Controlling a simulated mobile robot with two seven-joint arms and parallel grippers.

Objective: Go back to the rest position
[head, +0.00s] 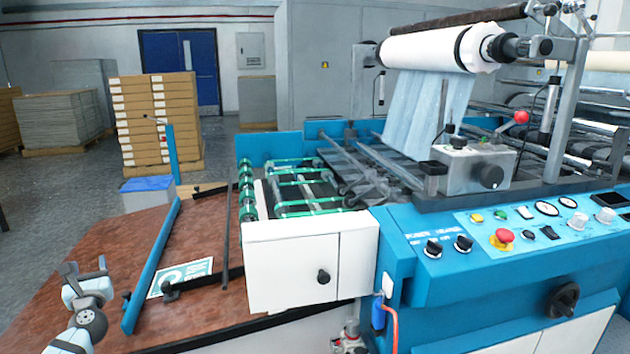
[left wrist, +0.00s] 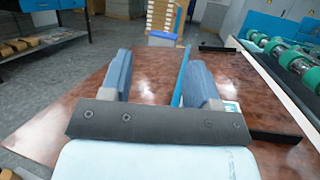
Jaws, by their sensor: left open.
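My left gripper (head: 84,272) is at the lower left of the head view, above the left part of the brown table (head: 205,245). Its two fingers are apart with nothing between them. In the left wrist view the left gripper (left wrist: 158,80) also shows open and empty, with the table's surface beyond it. My right gripper is in neither view.
The blue laminating machine (head: 405,260) with its white roll (head: 435,48) fills the right side. A blue guide bar (head: 150,268) stands just right of my left gripper. A printed sheet (head: 184,276) lies on the table. Stacked boxes (head: 158,120) stand behind; grey floor lies left.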

